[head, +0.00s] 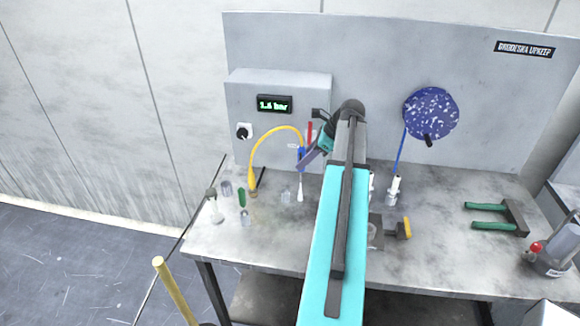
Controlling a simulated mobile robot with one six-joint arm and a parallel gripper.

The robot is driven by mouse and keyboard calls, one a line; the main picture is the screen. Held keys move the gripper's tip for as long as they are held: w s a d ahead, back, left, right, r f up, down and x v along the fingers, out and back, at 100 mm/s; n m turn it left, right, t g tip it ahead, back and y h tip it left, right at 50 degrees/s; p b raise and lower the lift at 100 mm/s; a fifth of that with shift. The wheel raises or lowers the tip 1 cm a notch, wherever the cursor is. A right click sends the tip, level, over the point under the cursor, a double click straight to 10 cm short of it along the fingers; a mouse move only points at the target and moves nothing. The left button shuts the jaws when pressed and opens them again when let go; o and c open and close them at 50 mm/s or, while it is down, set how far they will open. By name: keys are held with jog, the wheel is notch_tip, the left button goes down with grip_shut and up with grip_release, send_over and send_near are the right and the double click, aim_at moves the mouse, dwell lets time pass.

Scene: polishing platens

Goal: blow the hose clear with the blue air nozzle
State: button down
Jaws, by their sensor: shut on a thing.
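The blue air nozzle (301,158) is upright, with a pale tip (300,190) pointing down towards the bench. A yellow hose (276,129) arches from a fitting on the bench at the left to the top of the nozzle. My gripper (305,154) comes in from the right and is shut on the nozzle, in front of the grey box. My arm hides part of the bench and back panel. A thin blue tube (401,152) runs from a speckled blue disc (431,113) down to a white bottle (394,190).
The grey box (285,88) has a display reading about 1.6 bar and a black knob (244,131). Small jars and a green-handled tool (242,198) stand at the bench's left. A yellow-ended block (404,229), a green-handled tool (497,217) and a red-knobbed item (536,248) lie right.

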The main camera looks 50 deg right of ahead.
jog(key=s+d+r+m+h, duration=0.1)
jog(key=s+d+r, duration=0.2)
jog(key=s+d, duration=0.2)
jog(key=s+d+r+m+b, duration=0.1)
jog(key=s+d+r, duration=0.2)
jog(key=s, duration=0.8)
jog(key=s+d+r+m+h, duration=0.1)
jog(key=s+d+r, duration=0.2)
jog(key=s+d, duration=0.5)
jog(key=shift+s+r+m+t+h, duration=0.3)
jog(key=shift+s+r+t, duration=0.05)
jog(key=shift+s+t, duration=0.05)
jog(key=shift+w+a, duration=0.1)
jog(key=shift+w, duration=0.05)
